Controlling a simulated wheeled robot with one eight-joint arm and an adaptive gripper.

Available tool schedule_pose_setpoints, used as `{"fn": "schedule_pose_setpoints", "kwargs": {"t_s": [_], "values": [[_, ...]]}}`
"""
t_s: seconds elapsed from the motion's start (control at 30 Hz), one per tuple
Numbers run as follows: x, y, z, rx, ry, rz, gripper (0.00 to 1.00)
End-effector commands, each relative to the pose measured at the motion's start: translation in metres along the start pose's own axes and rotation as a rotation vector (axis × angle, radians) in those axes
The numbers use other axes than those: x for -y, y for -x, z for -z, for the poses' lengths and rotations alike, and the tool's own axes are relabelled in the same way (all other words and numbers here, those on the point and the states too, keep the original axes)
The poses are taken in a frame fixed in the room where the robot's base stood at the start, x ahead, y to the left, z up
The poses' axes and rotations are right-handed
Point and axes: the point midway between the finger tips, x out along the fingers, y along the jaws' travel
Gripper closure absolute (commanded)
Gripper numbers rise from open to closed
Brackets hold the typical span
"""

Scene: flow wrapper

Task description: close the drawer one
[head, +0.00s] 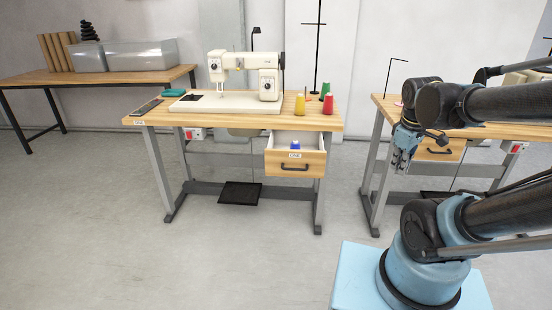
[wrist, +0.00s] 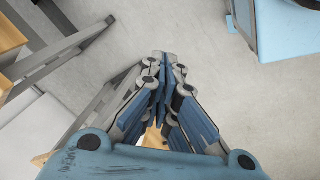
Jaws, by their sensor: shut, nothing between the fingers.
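Drawer one (head: 295,163) is a wooden drawer with a dark handle (head: 295,168) and a white label, under the right side of the middle sewing table. It is pulled open, and a blue item (head: 295,145) lies inside. My gripper (head: 400,167) hangs to the right of the drawer, apart from it, in front of the right table. The wrist view shows its fingers (wrist: 166,58) shut together with nothing between them. Drawer one cannot be made out in the wrist view.
The middle table (head: 230,122) carries a sewing machine (head: 262,78) and several thread spools (head: 328,103). A second table with a drawer (head: 440,149) stands at right, partly behind my arm. A black pedal (head: 240,192) lies under the middle table. The floor in front is clear.

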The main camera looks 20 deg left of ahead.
Motion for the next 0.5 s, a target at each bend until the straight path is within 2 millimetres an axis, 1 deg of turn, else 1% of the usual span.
{"fn": "schedule_pose_setpoints", "kwargs": {"t_s": [0.03,0.17,0.2,0.27,0.3,0.37,0.5], "values": [[-0.001,0.003,0.016,-0.004,0.095,-0.002,1.0],[0.001,0.007,0.053,-0.008,0.349,-0.015,1.0],[0.003,0.009,0.065,-0.01,0.427,-0.018,1.0],[0.006,0.01,0.083,-0.013,0.544,-0.025,1.0],[0.009,0.011,0.095,-0.014,0.622,-0.03,1.0],[0.014,0.011,0.114,-0.016,0.739,-0.037,1.0],[0.031,0.013,0.157,-0.02,1.012,-0.058,1.0]]}}
